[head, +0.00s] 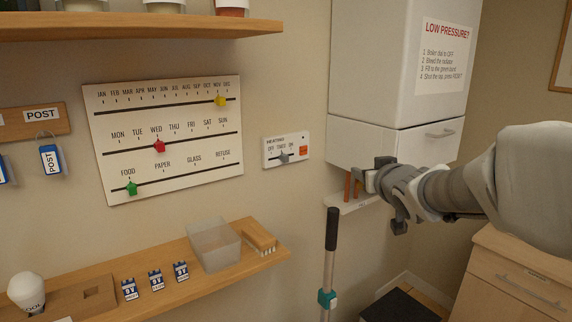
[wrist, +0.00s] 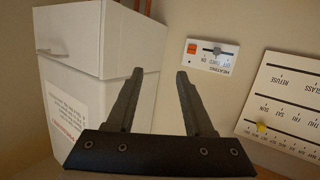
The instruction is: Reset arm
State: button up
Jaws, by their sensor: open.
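My gripper (head: 368,188) is at the end of my arm, which reaches in from the right in the head view. It is in front of the lower part of the white wall cabinet (head: 378,60). In the wrist view its two fingers (wrist: 160,72) stand apart with nothing between them. The heating panel (head: 272,151) is on the wall, left of the gripper and apart from it. Its grey slider (head: 284,157) is near the middle, by TIMED, with an orange button (head: 303,152) to the right. The panel also shows in the wrist view (wrist: 205,58), upside down.
A planner board (head: 165,165) with yellow, red and green markers hangs left. A black-topped pole (head: 331,235) stands below the gripper; wooden drawers (head: 510,280) are lower right.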

jog(key=s+a+f+g, duration=0.1)
jog(key=s+f+g, duration=0.2)
jog(key=s, duration=0.8)
jog(key=s+a+f+g, duration=0.2)
jog(key=s+f+g, duration=0.1)
jog(key=s, duration=0.8)
jog(key=s+a+f+m+g, duration=0.1)
jog(key=s+f+g, duration=0.2)
jog(key=s, duration=0.8)
notch_tip(320, 180, down, 2)
jog(key=shift+a+g+h, duration=0.25)
jog(key=shift+g+h, duration=0.05)
jog(key=shift+a, duration=0.2)
